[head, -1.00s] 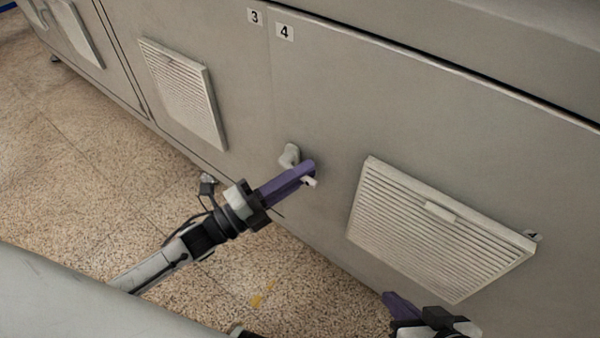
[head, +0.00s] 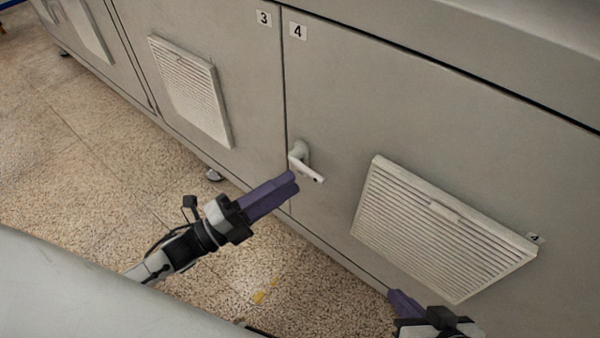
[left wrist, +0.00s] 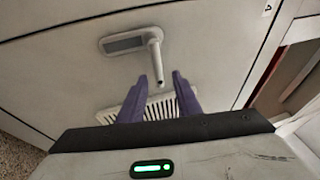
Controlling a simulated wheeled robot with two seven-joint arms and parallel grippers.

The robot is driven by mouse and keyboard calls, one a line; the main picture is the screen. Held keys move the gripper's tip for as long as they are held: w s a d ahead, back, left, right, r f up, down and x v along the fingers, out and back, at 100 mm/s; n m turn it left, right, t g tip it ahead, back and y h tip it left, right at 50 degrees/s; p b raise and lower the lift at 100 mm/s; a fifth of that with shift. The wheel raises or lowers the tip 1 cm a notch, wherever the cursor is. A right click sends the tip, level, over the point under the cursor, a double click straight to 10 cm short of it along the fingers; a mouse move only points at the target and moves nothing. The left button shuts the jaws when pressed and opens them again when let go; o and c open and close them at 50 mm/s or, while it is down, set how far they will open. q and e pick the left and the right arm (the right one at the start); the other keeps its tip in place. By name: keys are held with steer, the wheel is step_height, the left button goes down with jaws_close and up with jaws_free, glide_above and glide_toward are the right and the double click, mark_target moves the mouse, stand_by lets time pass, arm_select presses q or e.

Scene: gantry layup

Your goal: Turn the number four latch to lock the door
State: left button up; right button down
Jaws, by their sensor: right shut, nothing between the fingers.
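In the left wrist view the left gripper's purple fingers (left wrist: 160,76) are spread and empty, with the lever's end (left wrist: 159,82) showing in line with the gap. My right gripper (head: 398,296) is shut and empty at the lower right, partly cut off.
A slatted vent (head: 440,230) projects from door four, right of the latch. Door three (head: 240,75), with its own vent (head: 190,90), adjoins on the left. Speckled floor (head: 80,170) lies open in front of the cabinet.

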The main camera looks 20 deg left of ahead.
arm_select(q)
steer(key=v, duration=0.4)
steer(key=shift+s+a, duration=0.25)
steer(key=shift+s, duration=0.05)
arm_select(e)
steer(key=shift+s+d+m, duration=0.3)
steer(key=shift+a+r, duration=0.1)
